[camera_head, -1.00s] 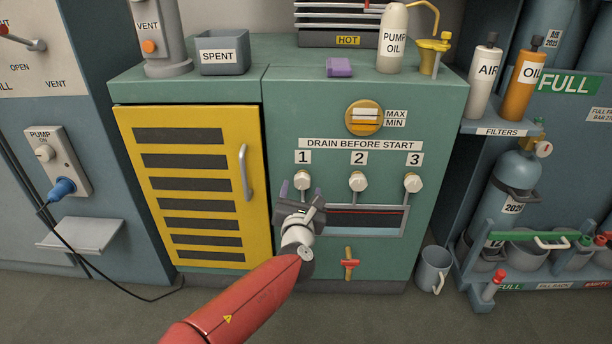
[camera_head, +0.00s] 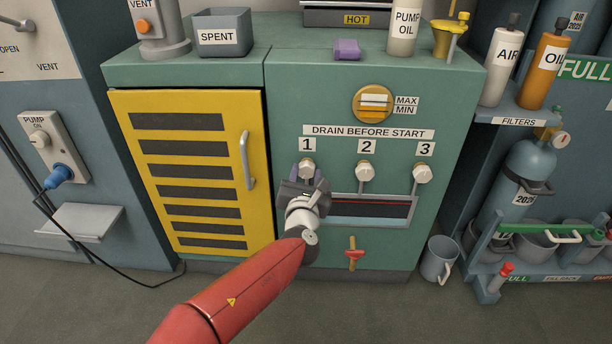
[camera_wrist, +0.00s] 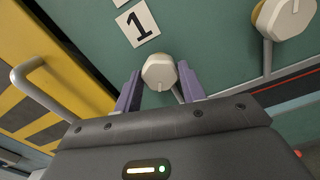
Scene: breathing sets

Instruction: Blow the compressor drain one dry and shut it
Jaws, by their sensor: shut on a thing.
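The drain one knob (camera_head: 306,166), white and faceted, sits under the label 1 on the green compressor front (camera_head: 300,95). My gripper (camera_head: 307,178) is at this knob, with its purple fingers on either side. In the wrist view, the knob (camera_wrist: 159,71) shows between the two finger ends, and my gripper (camera_wrist: 160,84) is shut on it. Its thin pipe runs down behind the gripper and is partly hidden. The drain two knob (camera_head: 365,172) and drain three knob (camera_head: 422,174) stand free to the right. A window or trough (camera_head: 372,208) lies below the knobs.
The yellow louvred door (camera_head: 190,215) with its grey handle (camera_head: 246,160) is close on the left. A red-handled valve (camera_head: 354,253) sits below the trough. A grey mug (camera_head: 437,261) stands on the floor at right. A filter shelf (camera_head: 518,117) is further right.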

